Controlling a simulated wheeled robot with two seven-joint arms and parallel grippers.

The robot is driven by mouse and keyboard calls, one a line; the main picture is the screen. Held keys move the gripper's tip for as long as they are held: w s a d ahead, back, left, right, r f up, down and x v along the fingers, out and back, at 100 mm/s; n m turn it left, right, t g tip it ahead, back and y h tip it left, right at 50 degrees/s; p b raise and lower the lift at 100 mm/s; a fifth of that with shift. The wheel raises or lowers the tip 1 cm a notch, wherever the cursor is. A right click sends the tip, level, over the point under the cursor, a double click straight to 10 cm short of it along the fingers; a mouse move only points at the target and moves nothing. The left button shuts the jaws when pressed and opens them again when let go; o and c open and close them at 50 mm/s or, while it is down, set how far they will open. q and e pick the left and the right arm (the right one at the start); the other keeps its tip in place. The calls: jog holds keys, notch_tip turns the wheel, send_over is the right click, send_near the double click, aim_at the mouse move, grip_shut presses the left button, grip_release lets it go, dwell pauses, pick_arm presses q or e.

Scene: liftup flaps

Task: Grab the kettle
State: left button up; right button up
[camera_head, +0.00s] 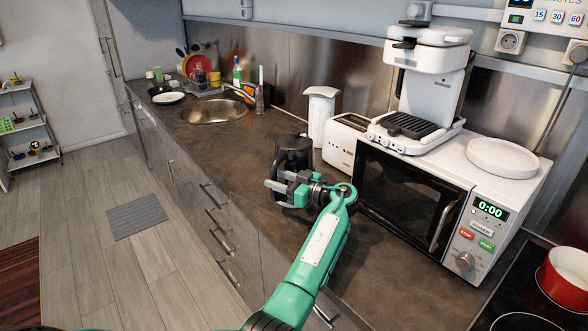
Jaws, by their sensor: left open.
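The black kettle (293,153) stands upright on the dark countertop, to the left of the toaster. My left gripper (270,184) is at the front of the kettle and overlaps its lower part in the picture. Its grey fingers point left and are open. I cannot tell whether they touch the kettle, and nothing shows between them. The gripper and wrist hide the lower part of the kettle, and its handle is hard to make out. My right gripper is not in view.
A white toaster (343,143) and a microwave (405,194) stand right of the kettle. A white canister (319,115) is behind it. A sink (212,110) lies farther back. The counter (225,148) left of the kettle is clear. A red pot (566,278) sits at far right.

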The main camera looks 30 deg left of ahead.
pick_arm(q)
jog(key=shift+a, duration=1)
jog(key=shift+c, duration=0.2)
grip_shut()
dwell(0.4)
jog(key=shift+w+r, duration=0.1)
jog(key=shift+r, duration=0.05)
